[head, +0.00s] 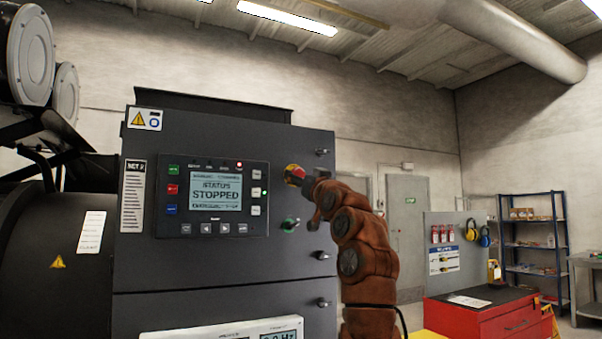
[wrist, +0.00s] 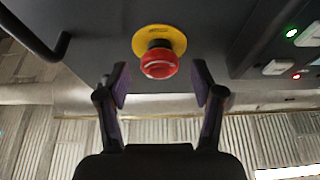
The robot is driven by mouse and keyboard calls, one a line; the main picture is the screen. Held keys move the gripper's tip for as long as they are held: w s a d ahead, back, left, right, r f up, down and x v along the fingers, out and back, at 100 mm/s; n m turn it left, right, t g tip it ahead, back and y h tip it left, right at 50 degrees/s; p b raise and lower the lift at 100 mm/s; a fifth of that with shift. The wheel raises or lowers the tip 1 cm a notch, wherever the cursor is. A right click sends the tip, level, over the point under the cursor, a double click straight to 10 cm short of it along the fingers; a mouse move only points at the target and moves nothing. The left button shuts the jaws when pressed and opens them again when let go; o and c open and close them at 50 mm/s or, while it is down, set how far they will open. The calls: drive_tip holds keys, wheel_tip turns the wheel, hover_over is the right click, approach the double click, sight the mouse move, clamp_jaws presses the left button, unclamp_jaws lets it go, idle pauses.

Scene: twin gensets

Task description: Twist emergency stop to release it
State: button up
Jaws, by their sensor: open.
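The emergency stop is a red mushroom button (wrist: 159,63) on a yellow round plate (wrist: 176,36), mounted on the dark cabinet face. It shows at the top middle of the wrist view. In the head view the button (head: 294,172) is at the cabinet's right side, partly hidden by my gripper. My gripper (wrist: 160,83) is open, its two fingers apart on either side below the button in the wrist view. Nothing is between the pads, and they do not appear to touch the button. In the head view my gripper (head: 310,184) is close to the button.
The control panel (head: 213,198) left of the button reads "STATUS STOPPED" with a red light lit on top. Cabinet latches (head: 322,255) stick out at the right edge. A red tool chest (head: 485,312) stands at the right.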

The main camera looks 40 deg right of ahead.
drive_tip(key=shift+w+d+r, duration=0.1)
drive_tip(key=shift+w+r, duration=0.05)
drive_tip(key=shift+w, duration=0.25)
drive_tip(key=c, duration=1.1)
drive_tip(key=shift+c, duration=0.2)
